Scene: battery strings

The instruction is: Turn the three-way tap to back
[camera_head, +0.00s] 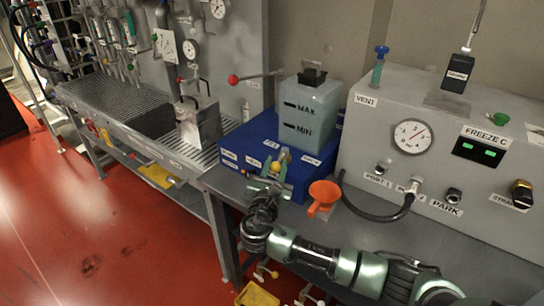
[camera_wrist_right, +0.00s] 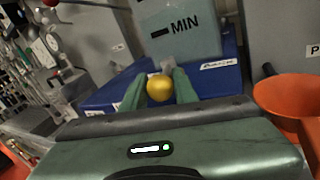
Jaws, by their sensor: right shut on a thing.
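The three-way tap's yellow knob (camera_head: 275,167) is at the front of the blue box (camera_head: 239,140), below the tank. In the right wrist view the round yellow knob (camera_wrist_right: 159,88) sits between the two green fingers. My right gripper (camera_head: 282,166) is shut on it, with the arm coming in from the lower right. The rest of the tap is mostly hidden behind the gripper, and which way it points cannot be told. Small white labels lie on the blue box around the tap, too small to read surely. My left gripper is not in view.
A pale tank (camera_head: 309,112) marked MAX and MIN stands on the blue box. An orange funnel (camera_head: 323,195) is close to the right of my gripper. A black hose (camera_head: 375,217) runs to the grey panel box (camera_head: 370,135). A red-knobbed lever (camera_head: 234,79) sticks out behind.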

